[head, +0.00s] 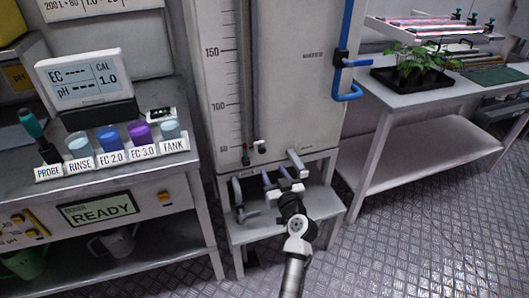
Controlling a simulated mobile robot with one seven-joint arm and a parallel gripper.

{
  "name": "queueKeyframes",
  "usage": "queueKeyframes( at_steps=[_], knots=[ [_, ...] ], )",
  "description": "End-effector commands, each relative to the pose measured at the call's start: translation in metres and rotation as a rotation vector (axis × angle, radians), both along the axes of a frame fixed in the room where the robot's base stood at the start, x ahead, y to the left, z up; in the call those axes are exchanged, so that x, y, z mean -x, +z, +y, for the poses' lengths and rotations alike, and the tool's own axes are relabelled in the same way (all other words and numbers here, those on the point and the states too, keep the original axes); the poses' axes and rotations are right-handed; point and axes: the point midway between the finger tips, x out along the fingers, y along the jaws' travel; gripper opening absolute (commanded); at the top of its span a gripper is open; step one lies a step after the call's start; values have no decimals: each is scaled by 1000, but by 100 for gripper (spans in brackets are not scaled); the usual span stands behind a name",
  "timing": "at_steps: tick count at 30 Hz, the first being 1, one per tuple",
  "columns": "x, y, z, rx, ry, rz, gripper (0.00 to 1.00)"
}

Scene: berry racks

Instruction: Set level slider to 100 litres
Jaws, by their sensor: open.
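A tall pale tank (290,80) stands in the middle of the head view, with a litre scale on its front marked 150, 100 and lower ticks. A dark vertical level track (244,70) runs beside the scale. At its bottom end, well below the 100 mark, is a small dark and red piece (246,155), which looks like the level slider. A small white-and-dark knob (261,148) is just right of it. My gripper (275,178) is open, below and right of the track's bottom end, in front of the tank stand. I see nothing between its fingers.
A grey pipe fitting (297,163) juts from the tank's lower right, close to my gripper. The tank stand (325,203) has a low shelf. A bench with a meter (85,84) and labelled cups is left. A plant table (420,99) is right. Floor (430,220) is clear.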

Motion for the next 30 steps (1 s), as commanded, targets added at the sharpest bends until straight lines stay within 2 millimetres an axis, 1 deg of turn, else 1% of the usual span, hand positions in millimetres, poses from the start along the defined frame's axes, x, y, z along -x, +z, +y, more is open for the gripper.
queueKeyframes(
  at_steps=[1, 6, 12, 15, 18, 28, 30],
  knots=[
    [-12, 4, 4, -3, 1, -1, 45],
    [-48, 5, 16, -3, 0, -1, 45],
    [-79, 3, 26, -1, -1, -1, 45],
    [-89, 2, 29, 0, -1, -1, 45],
    [-94, 1, 31, -1, -1, -1, 45],
    [-96, 1, 31, 1, -1, -1, 45],
    [-96, 1, 31, 1, -1, -1, 36]
  ],
)
